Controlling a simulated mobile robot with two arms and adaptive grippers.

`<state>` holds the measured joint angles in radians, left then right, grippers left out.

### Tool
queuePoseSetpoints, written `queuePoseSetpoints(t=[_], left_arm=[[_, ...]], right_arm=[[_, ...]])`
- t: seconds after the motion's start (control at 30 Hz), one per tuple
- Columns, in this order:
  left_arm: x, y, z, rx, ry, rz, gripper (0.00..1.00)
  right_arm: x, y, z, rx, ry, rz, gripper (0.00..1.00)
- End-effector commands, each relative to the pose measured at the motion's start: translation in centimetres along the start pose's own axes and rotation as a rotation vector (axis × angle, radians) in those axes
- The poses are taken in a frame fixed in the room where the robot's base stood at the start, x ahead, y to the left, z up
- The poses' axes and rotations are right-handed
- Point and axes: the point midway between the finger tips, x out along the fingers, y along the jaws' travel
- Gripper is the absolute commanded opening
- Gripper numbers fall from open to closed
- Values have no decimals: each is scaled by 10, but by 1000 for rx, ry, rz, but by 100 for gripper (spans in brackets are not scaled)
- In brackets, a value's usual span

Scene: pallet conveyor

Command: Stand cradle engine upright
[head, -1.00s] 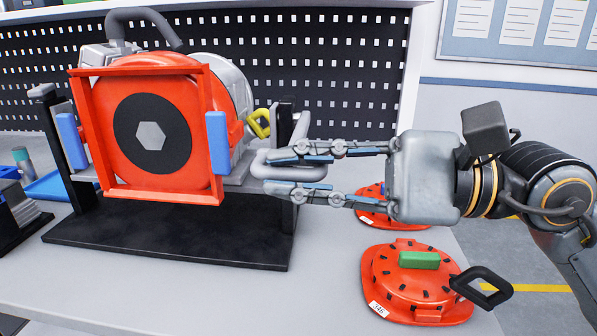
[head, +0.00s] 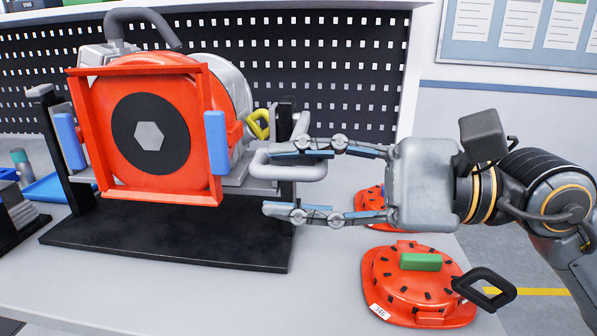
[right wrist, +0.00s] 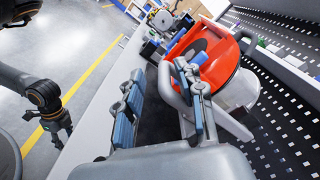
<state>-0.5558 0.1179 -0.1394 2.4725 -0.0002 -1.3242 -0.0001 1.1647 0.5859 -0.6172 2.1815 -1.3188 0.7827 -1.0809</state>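The engine (head: 200,120) has a red square frame and a black disc with a grey hexagon, turned towards me in the head view. It sits in a cradle with a black base (head: 170,245), black posts and blue pads. A grey loop handle (head: 300,173) sticks out at the cradle's right. My right gripper (head: 268,182) is open, its upper finger at the handle and its lower finger clear below it. In the right wrist view the engine (right wrist: 222,68) lies beyond the fingers. My left gripper (right wrist: 60,125) shows small at the left there; its finger state is unclear.
A red cover (head: 415,285) with a green block and black handle lies on the table at right; another red cover (head: 370,198) is partly hidden behind my right gripper. A perforated black panel (head: 340,80) stands behind. The front table is clear.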

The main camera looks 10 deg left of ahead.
Motion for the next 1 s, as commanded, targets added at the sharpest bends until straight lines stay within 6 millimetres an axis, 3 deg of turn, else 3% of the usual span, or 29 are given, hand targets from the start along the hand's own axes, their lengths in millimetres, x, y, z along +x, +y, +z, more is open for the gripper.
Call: queuePoseSetpoints(t=[0.47,0.57,1.0], left_arm=[[0,0,0,-1,-1,-1,40],[0,0,0,-1,-1,-1,40],[0,0,0,0,-1,-1,40]], right_arm=[[-4,-1,0,0,1,-1,36],[-15,-1,0,1,2,-2,36],[-102,0,-1,2,4,-3,36]])
